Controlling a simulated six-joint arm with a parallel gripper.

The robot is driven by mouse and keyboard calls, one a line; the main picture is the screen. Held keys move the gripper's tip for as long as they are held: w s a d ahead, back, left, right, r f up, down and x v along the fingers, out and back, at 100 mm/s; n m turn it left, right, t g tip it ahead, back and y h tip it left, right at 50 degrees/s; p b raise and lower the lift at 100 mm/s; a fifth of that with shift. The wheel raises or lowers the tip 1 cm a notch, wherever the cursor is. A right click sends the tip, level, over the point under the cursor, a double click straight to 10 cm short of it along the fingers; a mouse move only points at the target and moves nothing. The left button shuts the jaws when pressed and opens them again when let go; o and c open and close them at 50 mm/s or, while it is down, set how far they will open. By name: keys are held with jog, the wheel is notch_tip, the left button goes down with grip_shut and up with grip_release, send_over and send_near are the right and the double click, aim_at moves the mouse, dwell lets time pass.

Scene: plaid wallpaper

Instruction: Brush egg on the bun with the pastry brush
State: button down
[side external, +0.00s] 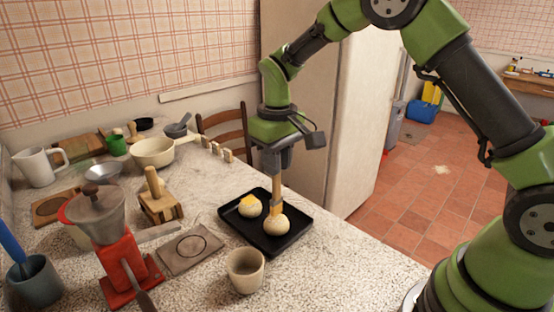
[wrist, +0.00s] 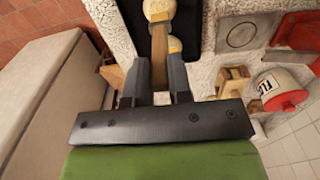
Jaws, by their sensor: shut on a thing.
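My gripper (side external: 277,165) is above the black tray (side external: 238,231) and is shut on the wooden handle of the pastry brush (side external: 276,188), which points down. The brush's lower end is at the top of the nearer bun (side external: 276,228); whether it touches cannot be told. A second bun (side external: 250,206) with a yellow patch on top sits behind it on the tray. In the wrist view my gripper (wrist: 159,75) holds the brush (wrist: 159,45) between its fingers, with a bun (wrist: 160,8) past the brush. The bristles are mostly hidden.
A beige cup (side external: 246,271) stands in front of the tray. A grey square plate (side external: 191,249) and a red grinder (side external: 120,262) are to the left. A cream pot (side external: 153,152), a wooden press (side external: 160,204) and a white mug (side external: 38,167) stand farther back. The counter right of the tray is clear.

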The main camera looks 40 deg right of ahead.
jog(key=shift+f, duration=0.6)
jog(key=shift+s, duration=0.1)
